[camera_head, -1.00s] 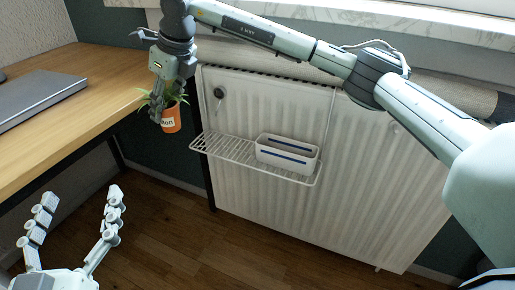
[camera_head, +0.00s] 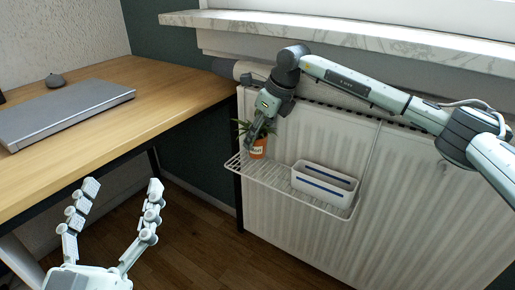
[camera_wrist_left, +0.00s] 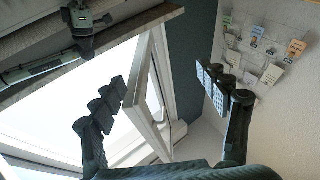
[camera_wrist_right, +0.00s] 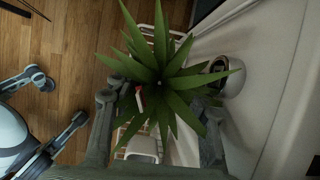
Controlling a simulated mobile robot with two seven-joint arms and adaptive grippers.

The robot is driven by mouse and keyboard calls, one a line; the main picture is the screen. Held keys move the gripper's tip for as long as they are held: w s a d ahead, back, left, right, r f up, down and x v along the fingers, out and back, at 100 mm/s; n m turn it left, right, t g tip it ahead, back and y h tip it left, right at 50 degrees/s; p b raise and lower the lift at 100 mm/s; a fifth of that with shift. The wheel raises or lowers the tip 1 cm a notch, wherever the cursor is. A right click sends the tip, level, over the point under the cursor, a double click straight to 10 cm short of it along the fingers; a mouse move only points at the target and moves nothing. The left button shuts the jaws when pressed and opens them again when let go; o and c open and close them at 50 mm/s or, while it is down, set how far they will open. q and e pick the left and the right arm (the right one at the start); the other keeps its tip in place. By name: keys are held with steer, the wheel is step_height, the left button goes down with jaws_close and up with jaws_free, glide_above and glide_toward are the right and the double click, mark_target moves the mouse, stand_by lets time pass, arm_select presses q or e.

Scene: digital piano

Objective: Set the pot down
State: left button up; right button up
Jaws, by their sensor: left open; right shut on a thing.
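My right gripper (camera_head: 255,135) is shut on the pot from above, at the left end of the white wire shelf (camera_head: 285,184) on the radiator. The pot looks upright at the shelf's level; I cannot tell whether it touches the wires. In the right wrist view the leaves hide most of the pot between the fingers. My left gripper (camera_head: 115,225) is open and empty, low at the left, fingers pointing up.
A white caddy (camera_head: 325,182) stands on the shelf to the right of the pot. The wooden desk (camera_head: 165,95) with a grey closed device (camera_head: 65,110) lies to the left. The radiator (camera_head: 400,170) is behind the shelf, and a marble sill (camera_head: 350,35) runs above.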

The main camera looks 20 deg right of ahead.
mark_target(266, 140)
arm_select(q)
steer(key=shift+s+r+t, duration=0.2)
steer(key=shift+r+t, duration=0.2)
steer(key=shift+r, duration=0.2)
arm_select(e)
steer(key=shift+f, duration=1.9)
steer(key=shift+f, duration=0.1)
steer(key=o, duration=1.1)
arm_select(q)
steer(key=shift+r, duration=0.1)
arm_select(e)
steer(key=shift+r, duration=0.2)
steer(key=v, duration=0.4)
steer(key=shift+d+r, duration=0.1)
steer(key=shift+r, duration=0.05)
steer(key=shift+s+d+r, duration=0.2)
steer(key=shift+s+d, duration=0.3)
steer(key=shift+s, duration=0.15)
arm_select(q)
steer(key=shift+w+f+g, duration=0.15)
steer(key=shift+f+g, duration=0.25)
steer(key=shift+f, duration=0.3)
arm_select(e)
steer(key=s+d, duration=0.4)
steer(key=s, duration=0.1)
steer(key=s+d, duration=0.2)
steer(key=s, duration=0.1)
steer(key=shift+s+d, duration=0.2)
steer(key=shift+s, duration=0.05)
